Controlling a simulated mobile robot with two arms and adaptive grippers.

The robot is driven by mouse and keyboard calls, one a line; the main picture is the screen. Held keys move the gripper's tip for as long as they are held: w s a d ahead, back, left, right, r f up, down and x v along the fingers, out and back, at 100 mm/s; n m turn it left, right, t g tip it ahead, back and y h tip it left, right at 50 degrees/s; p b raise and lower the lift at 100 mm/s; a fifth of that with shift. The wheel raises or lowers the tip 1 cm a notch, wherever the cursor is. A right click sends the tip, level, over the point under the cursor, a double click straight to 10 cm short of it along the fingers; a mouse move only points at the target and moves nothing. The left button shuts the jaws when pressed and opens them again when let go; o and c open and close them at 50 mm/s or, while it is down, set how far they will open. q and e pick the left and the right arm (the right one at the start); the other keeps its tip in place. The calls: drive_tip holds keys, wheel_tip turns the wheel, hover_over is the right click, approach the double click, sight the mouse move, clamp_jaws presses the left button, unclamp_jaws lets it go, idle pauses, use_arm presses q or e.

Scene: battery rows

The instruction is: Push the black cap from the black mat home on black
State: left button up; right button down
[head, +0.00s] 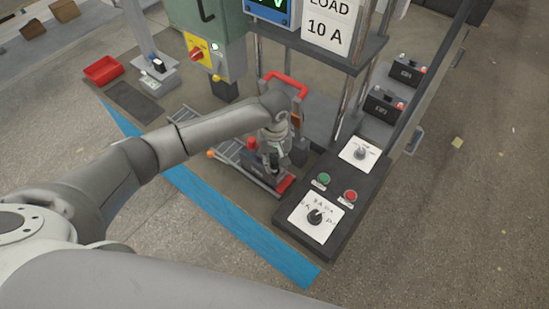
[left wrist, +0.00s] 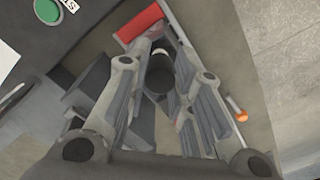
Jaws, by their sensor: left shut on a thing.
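My left gripper (head: 275,152) is at a battery (head: 258,168) on the roller track, pointing down. It is shut on a black cap (left wrist: 159,76), a dark cylinder between its fingers in the left wrist view. In the head view the cap is a small dark shape under the fingers, at the battery's top. The black terminal is hidden there, so I cannot tell how far down the cap sits. A red cap (head: 252,144) stands on the battery left of the gripper. The black mat (head: 134,103) lies bare at the left. My right gripper is out of view.
A control panel (head: 335,205) with knobs and green and red buttons stands right of the battery. A red tray (head: 103,70) lies at the upper left. A blue strip (head: 220,208) runs along the front. Two dark batteries (head: 383,105) stand behind the frame posts.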

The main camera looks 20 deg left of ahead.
use_arm(q)
drive_tip(key=shift+f, duration=0.5)
idle(0.5)
drive_tip(key=shift+f, duration=0.5)
idle(1.0)
drive_tip(key=o, duration=1.3)
drive_tip(key=shift+c, duration=0.2)
drive_tip(key=shift+r, duration=0.1)
drive_tip(key=shift+r+p, duration=3.45)
drive_tip(key=shift+p, duration=0.95)
